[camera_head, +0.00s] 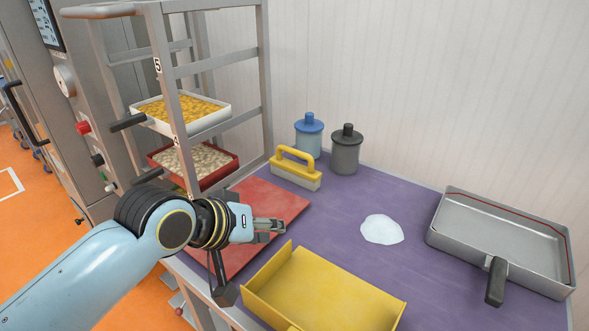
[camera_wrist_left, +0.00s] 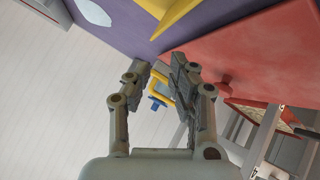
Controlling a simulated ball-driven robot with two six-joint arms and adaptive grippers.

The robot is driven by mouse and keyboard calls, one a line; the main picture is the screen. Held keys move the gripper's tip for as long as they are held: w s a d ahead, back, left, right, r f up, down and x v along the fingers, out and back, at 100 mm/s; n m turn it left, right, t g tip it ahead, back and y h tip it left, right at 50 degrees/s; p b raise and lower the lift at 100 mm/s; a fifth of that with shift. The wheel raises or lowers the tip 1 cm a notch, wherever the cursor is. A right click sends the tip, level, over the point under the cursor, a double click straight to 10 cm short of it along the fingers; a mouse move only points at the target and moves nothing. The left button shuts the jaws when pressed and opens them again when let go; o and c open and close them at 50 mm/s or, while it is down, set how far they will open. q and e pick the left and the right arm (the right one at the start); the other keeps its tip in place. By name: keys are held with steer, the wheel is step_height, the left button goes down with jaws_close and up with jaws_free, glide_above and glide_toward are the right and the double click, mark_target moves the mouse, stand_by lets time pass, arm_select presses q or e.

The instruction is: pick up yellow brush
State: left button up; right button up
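The yellow brush (camera_head: 296,168) has a yellow handle and a pale lower part. In the head view it stands upright on the purple table top, just behind the red board and in front of the two jars. My left gripper (camera_head: 277,227) is nearer the camera, above the red board's right edge and apart from the brush. In the left wrist view the fingers of my left gripper (camera_wrist_left: 160,72) are apart with nothing held. Part of the yellow handle shows beyond the gap, partly hidden by the fingers. My right gripper is not in view.
A yellow dustpan (camera_head: 325,287) lies in front, right of my left gripper. A blue-lidded jar (camera_head: 309,137) and a grey jar (camera_head: 346,152) stand behind the brush. A rack (camera_head: 265,80) with trays is left. White powder (camera_head: 382,229) and a metal pan (camera_head: 498,238) lie right.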

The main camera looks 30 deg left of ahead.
mark_target(293, 154)
arm_select(q)
steer(key=w+a+r+n+t+y, duration=0.2)
steer(key=w+a+r+n+t, duration=0.15)
steer(key=w+n, duration=0.45)
steer(key=w+a+r+n+t+y, duration=0.1)
steer(key=w+a+r+n+t, duration=0.2)
steer(key=w+a+n+t, duration=0.5)
steer(key=d+f+g+b, duration=0.1)
steer(key=f+b, duration=0.1)
steer(key=w+d+f+m+g+b, duration=0.1)
steer(key=f+b, duration=0.2)
steer(key=w+d+f+m+g+b, duration=0.1)
steer(key=f+b, duration=0.1)
steer(key=f, duration=0.1)
steer(key=shift+d+f+b, duration=0.2)
steer(key=shift+d+b, duration=0.05)
steer(key=shift+b, duration=0.1)
steer(key=shift+w+r, duration=0.2)
steer(key=shift+w, duration=0.35)
steer(key=shift+w+r, duration=0.2)
steer(key=shift+w, duration=0.65)
steer(key=w+b, duration=0.3)
steer(key=w, duration=0.1)
steer(key=shift+w+a+f, duration=0.15)
steer(key=shift+w, duration=0.3)
steer(key=shift+r, duration=0.2)
jaws_close()
